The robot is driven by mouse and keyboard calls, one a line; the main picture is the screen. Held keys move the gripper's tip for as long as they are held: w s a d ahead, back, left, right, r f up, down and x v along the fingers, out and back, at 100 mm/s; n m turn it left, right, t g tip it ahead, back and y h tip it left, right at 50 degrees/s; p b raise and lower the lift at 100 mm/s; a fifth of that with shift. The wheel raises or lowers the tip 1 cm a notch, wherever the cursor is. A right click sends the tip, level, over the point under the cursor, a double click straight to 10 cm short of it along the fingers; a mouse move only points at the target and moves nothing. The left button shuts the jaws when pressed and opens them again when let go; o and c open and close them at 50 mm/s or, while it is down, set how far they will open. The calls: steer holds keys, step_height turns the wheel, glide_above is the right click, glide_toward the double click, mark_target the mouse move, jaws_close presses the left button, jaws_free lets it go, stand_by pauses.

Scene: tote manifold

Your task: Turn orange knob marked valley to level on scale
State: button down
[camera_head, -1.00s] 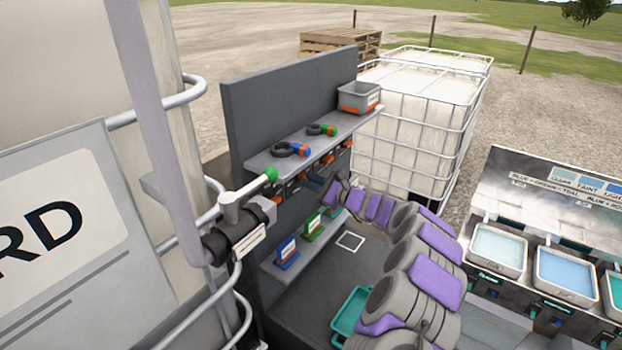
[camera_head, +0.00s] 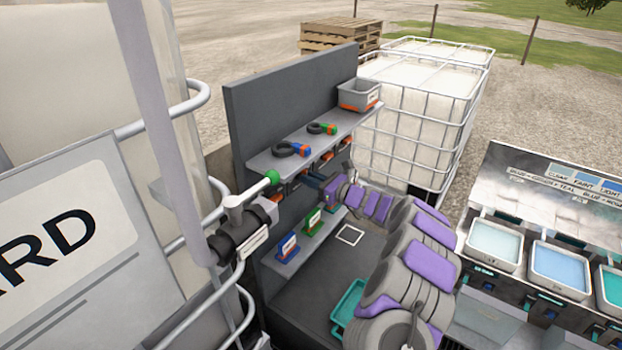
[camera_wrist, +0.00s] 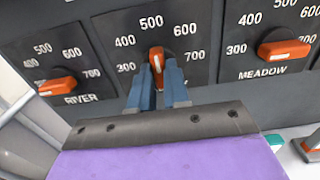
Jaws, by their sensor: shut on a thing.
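In the wrist view the middle dial has an orange knob (camera_wrist: 156,58) standing nearly upright, its top just below and slightly right of the 500 mark. The blue fingers of my gripper (camera_wrist: 158,86) are on either side of the knob and shut on it. This dial's name is hidden behind the gripper, so I cannot read whether it says valley. Its scale (camera_wrist: 124,41) shows 300 to 700. In the head view my gripper (camera_head: 313,182) reaches under the upper shelf to the panel; the knob there is hard to make out.
The RIVER knob (camera_wrist: 58,86) is at left and the MEADOW knob (camera_wrist: 284,50) at right, both lying near level. Above the dials is a shelf (camera_head: 270,158) with hose fittings. A lower shelf (camera_head: 287,262) holds small signs. A green-ended valve handle (camera_head: 272,178) stands nearby.

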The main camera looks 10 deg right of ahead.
stand_by(0.3)
steer(key=c, duration=1.1)
jaws_free()
steer(key=shift+w, duration=0.1)
steer(key=shift+d, duration=0.1)
steer(key=b+v, duration=0.1)
steer(key=v, duration=1.6)
steer(key=shift+d, duration=0.2)
